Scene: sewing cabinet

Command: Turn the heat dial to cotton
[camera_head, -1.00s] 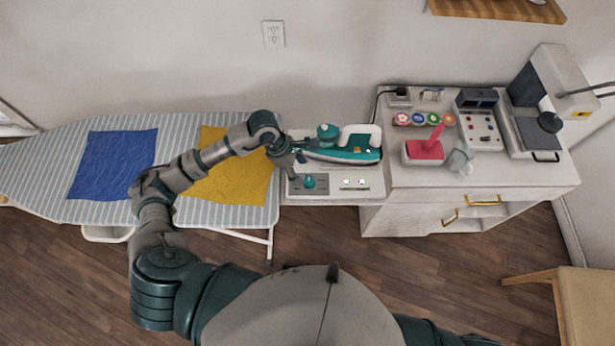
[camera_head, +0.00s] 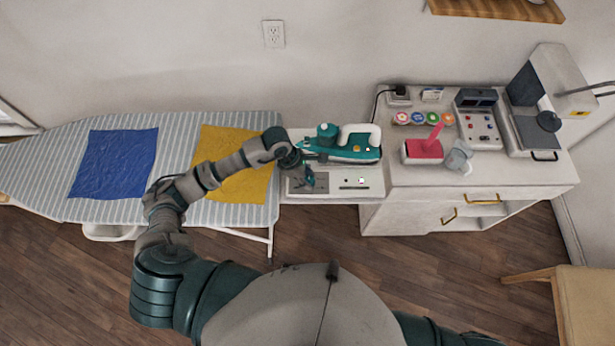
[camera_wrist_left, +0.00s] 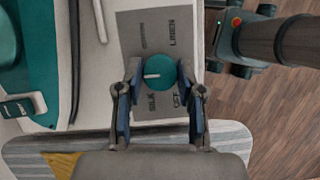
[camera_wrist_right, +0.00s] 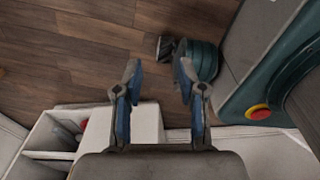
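The heat dial (camera_wrist_left: 160,72), a round teal knob with a white pointer mark, sits on a grey label plate (camera_wrist_left: 129,28) in the left wrist view. The mark points left. LINEN and SILK are readable; another label beside SILK is partly hidden, and the upper left one is too small to read. My left gripper (camera_wrist_left: 161,78) is open, its fingertips on either side of the dial with small gaps. In the head view my left gripper (camera_head: 309,174) covers much of the dial. My right gripper (camera_wrist_right: 157,72) is open and empty above the floor.
The teal and white iron (camera_head: 345,152) rests just behind the dial panel (camera_head: 345,192). The ironing board (camera_head: 60,150) with blue (camera_head: 113,165) and yellow (camera_head: 250,185) cloths lies left. The cabinet (camera_head: 410,195) at right holds a red pincushion-like block (camera_head: 422,151) and other items.

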